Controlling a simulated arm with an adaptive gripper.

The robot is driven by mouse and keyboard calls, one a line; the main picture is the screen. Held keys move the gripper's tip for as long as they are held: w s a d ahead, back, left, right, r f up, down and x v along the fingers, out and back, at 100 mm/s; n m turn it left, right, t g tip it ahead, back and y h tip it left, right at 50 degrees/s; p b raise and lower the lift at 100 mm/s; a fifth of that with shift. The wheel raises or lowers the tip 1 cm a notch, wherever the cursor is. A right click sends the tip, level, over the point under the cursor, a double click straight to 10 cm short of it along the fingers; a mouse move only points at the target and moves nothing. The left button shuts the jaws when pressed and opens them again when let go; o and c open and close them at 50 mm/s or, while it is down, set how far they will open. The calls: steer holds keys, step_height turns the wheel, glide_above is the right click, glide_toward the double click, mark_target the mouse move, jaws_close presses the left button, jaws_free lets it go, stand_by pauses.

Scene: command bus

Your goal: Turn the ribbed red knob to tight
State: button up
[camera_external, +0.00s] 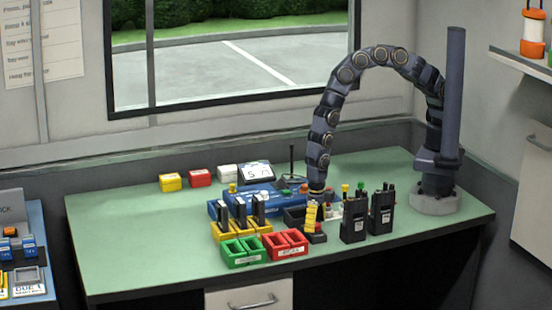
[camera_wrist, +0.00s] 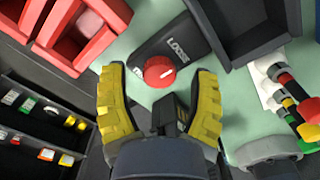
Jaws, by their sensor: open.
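The red knob (camera_wrist: 158,72) sits on a dark panel (camera_wrist: 190,35) in the wrist view. The panel carries the white word LOOSE beyond the knob. A short white mark on the knob points to the right in that view. My gripper (camera_wrist: 160,80) is open, with one yellow padded finger on each side of the knob and a gap between each finger and the knob. In the external view my gripper (camera_external: 312,213) points down over the desk, among the bins and radios, and largely hides the knob's panel.
Red bins (camera_external: 285,245) and green bins (camera_external: 242,251) stand to the left of my gripper. Two black radios (camera_external: 354,220) stand close on its right. A dark open tray (camera_wrist: 240,30) lies near the panel. The desk's left side (camera_external: 130,235) is clear.

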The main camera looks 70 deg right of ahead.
steer(key=shift+f, duration=0.1)
jaws_close()
